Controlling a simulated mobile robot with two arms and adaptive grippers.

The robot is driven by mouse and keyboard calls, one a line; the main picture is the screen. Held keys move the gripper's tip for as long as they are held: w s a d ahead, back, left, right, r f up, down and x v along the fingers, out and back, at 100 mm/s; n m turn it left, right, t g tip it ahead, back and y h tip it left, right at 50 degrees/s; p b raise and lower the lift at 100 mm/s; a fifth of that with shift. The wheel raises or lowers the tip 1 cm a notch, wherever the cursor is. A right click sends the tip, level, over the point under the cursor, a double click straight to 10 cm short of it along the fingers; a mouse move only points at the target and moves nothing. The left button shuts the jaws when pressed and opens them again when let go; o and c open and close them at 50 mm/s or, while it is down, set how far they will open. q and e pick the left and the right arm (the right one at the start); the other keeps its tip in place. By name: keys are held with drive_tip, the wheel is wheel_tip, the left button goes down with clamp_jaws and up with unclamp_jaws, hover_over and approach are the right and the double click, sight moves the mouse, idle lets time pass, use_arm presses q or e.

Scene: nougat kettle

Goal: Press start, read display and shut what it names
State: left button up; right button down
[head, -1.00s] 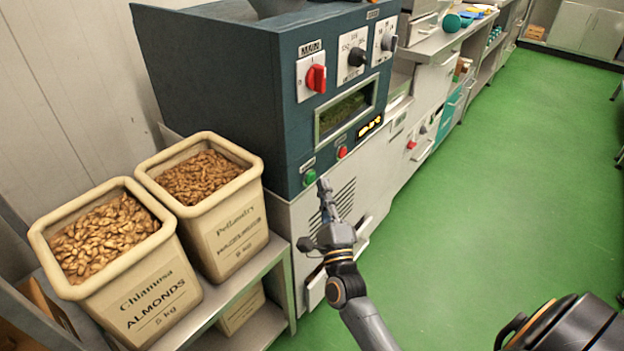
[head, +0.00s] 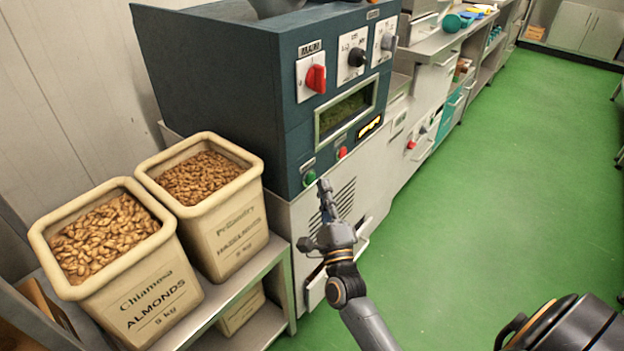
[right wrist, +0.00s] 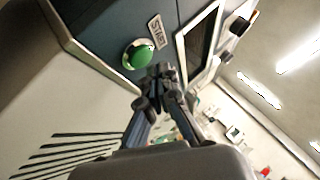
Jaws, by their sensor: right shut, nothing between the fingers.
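The dark blue machine (head: 215,75) carries a round green button (head: 309,178) low on its front. In the right wrist view the green button (right wrist: 138,54) has a label reading START beside it. My right gripper (head: 322,186) is shut and empty, its tips just right of and below the green button; I cannot tell whether they touch the panel. It also shows in the right wrist view (right wrist: 160,72). A dark display window (head: 346,110) shows greenish, unreadable content. My left gripper is not in view.
A red button (head: 342,152) sits right of the green one. A red MAIN switch (head: 316,78) and black knob (head: 357,57) are above. Bins of almonds (head: 120,270) and hazelnuts (head: 225,215) stand on a shelf at left. Drawers (head: 432,85) line the wall; the green floor (head: 490,180) is clear.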

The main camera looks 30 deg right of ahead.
drive_tip(key=shift+w, duration=0.1)
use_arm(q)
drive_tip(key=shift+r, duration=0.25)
use_arm(e)
drive_tip(key=shift+w+a, duration=0.2)
drive_tip(key=shift+w, duration=0.1)
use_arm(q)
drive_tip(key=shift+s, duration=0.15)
use_arm(e)
drive_tip(key=shift+w, duration=0.15)
